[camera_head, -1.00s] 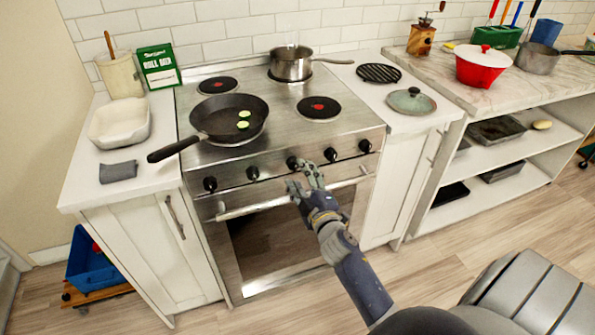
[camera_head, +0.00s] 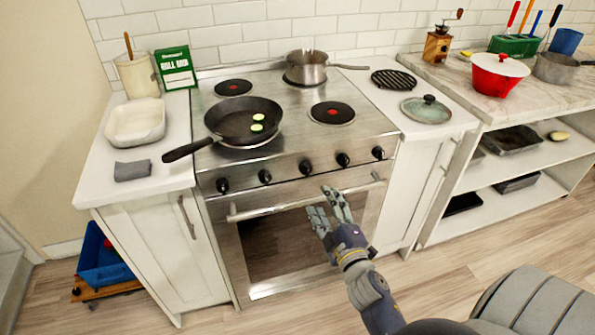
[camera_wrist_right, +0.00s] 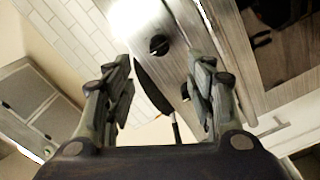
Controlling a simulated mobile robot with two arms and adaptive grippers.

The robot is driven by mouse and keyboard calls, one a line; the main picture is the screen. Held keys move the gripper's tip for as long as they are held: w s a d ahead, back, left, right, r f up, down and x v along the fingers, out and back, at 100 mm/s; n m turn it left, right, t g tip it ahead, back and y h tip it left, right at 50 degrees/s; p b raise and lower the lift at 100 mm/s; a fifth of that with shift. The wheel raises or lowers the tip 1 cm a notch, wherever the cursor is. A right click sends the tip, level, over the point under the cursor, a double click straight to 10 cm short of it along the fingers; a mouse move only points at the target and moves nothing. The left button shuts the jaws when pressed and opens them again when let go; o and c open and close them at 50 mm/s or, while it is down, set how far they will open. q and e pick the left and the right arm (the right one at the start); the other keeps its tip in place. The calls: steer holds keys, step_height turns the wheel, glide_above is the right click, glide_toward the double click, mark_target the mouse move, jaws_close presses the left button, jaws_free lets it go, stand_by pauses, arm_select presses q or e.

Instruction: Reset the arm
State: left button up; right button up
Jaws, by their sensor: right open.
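My right gripper (camera_head: 328,206) is open and empty in front of the stove's oven door, close to the door handle (camera_head: 290,204) and below the row of knobs. I cannot tell whether it touches the handle. In the right wrist view the two fingers of the gripper (camera_wrist_right: 160,90) stand wide apart with nothing held between them. A stove knob (camera_wrist_right: 158,44) shows beyond them. My right arm comes in from the lower right. My left gripper is not in view.
A dark frying pan (camera_head: 243,119) with green slices sits on the front left burner. A steel pot (camera_head: 306,68) stands at the back. A glass lid (camera_head: 426,109) lies on the right counter.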

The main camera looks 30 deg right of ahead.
steer(key=s+a+f+m+g+y, duration=0.1)
steer(key=s+a+f+g, duration=0.15)
steer(key=f, duration=0.85)
steer(key=s+a+f+m+g+y, duration=0.1)
steer(key=s+a+f+g, duration=0.2)
steer(key=f, duration=0.7)
steer(key=s+a+f+m+g+y, duration=0.1)
steer(key=s+a+f+m+g, duration=0.2)
steer(key=f, duration=0.8)
steer(key=s+a+f+g, duration=0.3)
steer(key=s+f+g, duration=0.1)
steer(key=s+f, duration=0.95)
steer(key=s+f+m+g, duration=0.1)
steer(key=s+f+g, duration=0.1)
steer(key=s, duration=0.7)
steer(key=s+f+m+g+y, duration=0.1)
steer(key=s+f, duration=0.3)
steer(key=s, duration=0.6)
steer(key=shift+f+g, duration=0.4)
steer(key=shift+g, duration=0.15)
steer(key=shift+s, duration=0.1)
